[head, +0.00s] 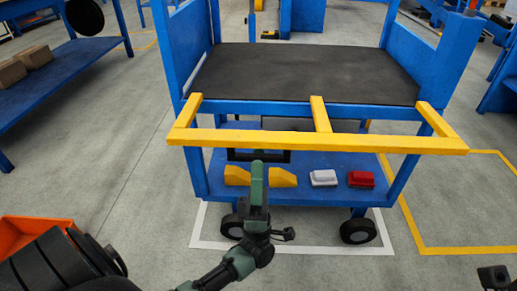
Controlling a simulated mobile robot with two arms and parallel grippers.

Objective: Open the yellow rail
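The yellow rail (372,142) is a frame across the near side of a blue cart (381,112). Its long front bar stands out toward me, a little below the black top. Two end pieces and one middle piece run back from it to the cart. My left gripper (258,155) is just below the front bar, left of its middle. Its black fingers appear spread apart, with nothing seen between them. I cannot tell if it touches the bar. A dark part at the bottom right corner (496,278) seems to belong to my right gripper, mostly cut off.
The cart's lower shelf (330,190) holds yellow blocks (283,178), a white item (323,178) and a red item (361,180). The black top (305,75) is empty. An orange bin (30,232) is at lower left. A blue bench (60,75) stands at left. Floor beside the cart is clear.

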